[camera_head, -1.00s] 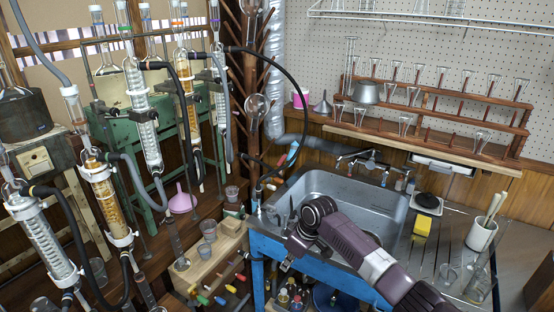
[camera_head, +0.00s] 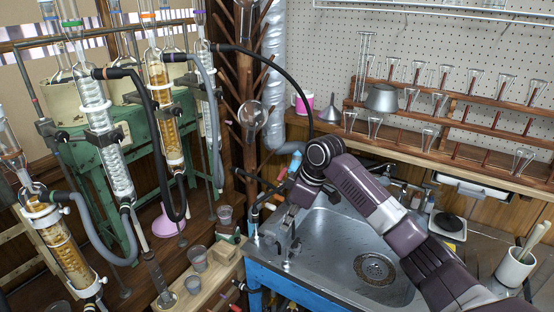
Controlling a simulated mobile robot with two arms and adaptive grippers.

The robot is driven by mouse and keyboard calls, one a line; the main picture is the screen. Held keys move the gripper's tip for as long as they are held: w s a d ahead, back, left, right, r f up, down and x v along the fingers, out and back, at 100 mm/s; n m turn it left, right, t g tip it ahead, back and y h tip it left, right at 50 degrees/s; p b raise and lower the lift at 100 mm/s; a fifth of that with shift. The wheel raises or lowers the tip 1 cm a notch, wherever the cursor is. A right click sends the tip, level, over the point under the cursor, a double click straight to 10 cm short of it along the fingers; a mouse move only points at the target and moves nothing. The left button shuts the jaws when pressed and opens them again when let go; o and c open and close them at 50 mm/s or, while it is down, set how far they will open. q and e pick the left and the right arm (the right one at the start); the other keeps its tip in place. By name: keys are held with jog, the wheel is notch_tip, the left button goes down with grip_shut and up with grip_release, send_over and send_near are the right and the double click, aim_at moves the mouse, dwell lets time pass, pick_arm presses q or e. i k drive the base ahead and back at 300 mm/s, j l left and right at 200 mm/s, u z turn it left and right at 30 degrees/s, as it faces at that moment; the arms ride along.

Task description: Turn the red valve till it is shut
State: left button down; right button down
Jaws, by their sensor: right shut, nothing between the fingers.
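A small red piece (camera_head: 281,174), which looks like the red valve, sits at the back left corner of the sink. It is beside a blue piece and close to black hoses. It is small here, and I cannot tell how far it is turned. My right gripper (camera_head: 281,236) hangs over the sink's left edge, below and in front of the red piece and apart from it. Its fingers are shut and empty, pointing down. My left gripper is not in view.
The blue piece (camera_head: 296,160) is just behind the red one. The metal sink (camera_head: 335,245) is empty around its drain. Glass condensers (camera_head: 108,140) and hoses crowd the left. A wooden rack (camera_head: 460,120) of glassware stands behind. Cups (camera_head: 196,260) stand left of the sink.

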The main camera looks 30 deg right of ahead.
aim_at(282, 175)
jog(key=i+l, duration=0.95)
jog(key=i, duration=0.25)
